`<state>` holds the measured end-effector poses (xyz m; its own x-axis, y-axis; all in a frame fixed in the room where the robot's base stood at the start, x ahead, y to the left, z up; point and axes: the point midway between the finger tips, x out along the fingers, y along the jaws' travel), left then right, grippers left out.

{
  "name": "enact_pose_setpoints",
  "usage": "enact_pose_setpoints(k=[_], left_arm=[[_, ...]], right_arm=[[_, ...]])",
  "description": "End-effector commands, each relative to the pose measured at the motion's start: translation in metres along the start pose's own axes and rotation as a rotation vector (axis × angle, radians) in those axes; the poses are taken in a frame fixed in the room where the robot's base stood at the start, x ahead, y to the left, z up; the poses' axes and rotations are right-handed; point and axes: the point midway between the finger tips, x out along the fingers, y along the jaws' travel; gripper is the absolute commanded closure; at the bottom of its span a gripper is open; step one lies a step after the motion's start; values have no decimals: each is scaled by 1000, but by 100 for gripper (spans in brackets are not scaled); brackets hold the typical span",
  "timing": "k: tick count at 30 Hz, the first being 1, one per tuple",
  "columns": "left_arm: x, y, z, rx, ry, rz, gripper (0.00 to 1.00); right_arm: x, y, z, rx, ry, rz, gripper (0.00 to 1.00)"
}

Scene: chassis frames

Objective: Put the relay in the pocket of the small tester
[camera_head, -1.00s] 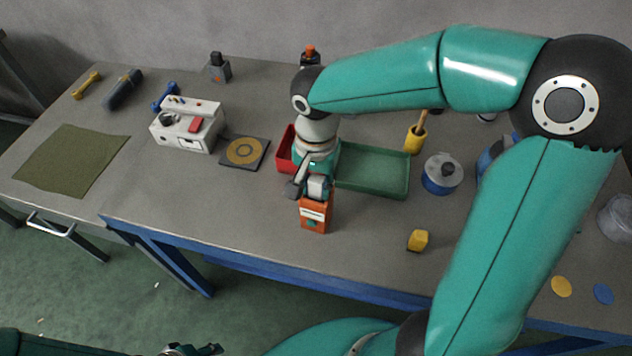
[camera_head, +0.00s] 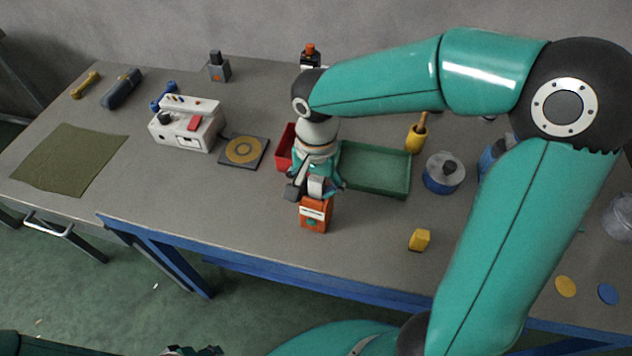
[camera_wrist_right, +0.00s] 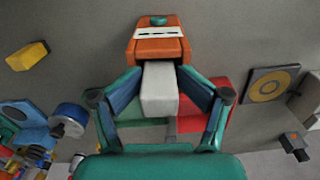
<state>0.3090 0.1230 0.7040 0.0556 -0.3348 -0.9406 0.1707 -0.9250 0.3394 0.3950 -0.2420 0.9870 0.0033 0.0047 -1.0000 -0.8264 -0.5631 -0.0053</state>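The small tester appears to be the orange box (camera_head: 314,220) with a white stripe and teal button, standing near the table's front edge; it is also at the top of the right wrist view (camera_wrist_right: 157,48). The relay appears to be the pale grey block (camera_wrist_right: 159,90), also in the head view (camera_head: 316,186). My right gripper (camera_wrist_right: 160,72) has its fingertips on both sides of the block and looks shut on it. The block's far end meets the orange box; whether it is inside a pocket is hidden. My left gripper (camera_head: 192,351) is mostly cut off at the bottom edge.
A red bin (camera_head: 285,148) and green tray (camera_head: 376,170) stand behind the gripper. A white device (camera_head: 187,124) and dark plate with a yellow ring (camera_head: 243,151) are to the left. A yellow block (camera_head: 419,240) and blue-grey canister (camera_head: 442,173) are to the right.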

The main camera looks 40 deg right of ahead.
Motion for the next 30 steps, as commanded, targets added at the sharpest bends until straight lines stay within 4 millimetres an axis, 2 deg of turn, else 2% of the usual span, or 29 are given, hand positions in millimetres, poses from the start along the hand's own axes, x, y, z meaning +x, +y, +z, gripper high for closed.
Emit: enact_pose_setpoints(k=[1,14,19,23,24,30], left_arm=[[1,0,0,0,0,0,60],[0,0,0,0,0,0,60],[-7,2,0,0,0,0,60],[-18,6,0,0,0,0,60],[-13,5,0,0,1,0,60],[-12,4,0,0,0,0,60]], right_arm=[[4,2,2,-3,-6,12,44],[1,2,1,-4,-2,9,44],[-6,1,1,-6,-1,7,44],[-19,0,1,-5,0,5,44],[-23,0,0,-5,3,2,44],[-67,-1,0,-6,5,-1,44]])
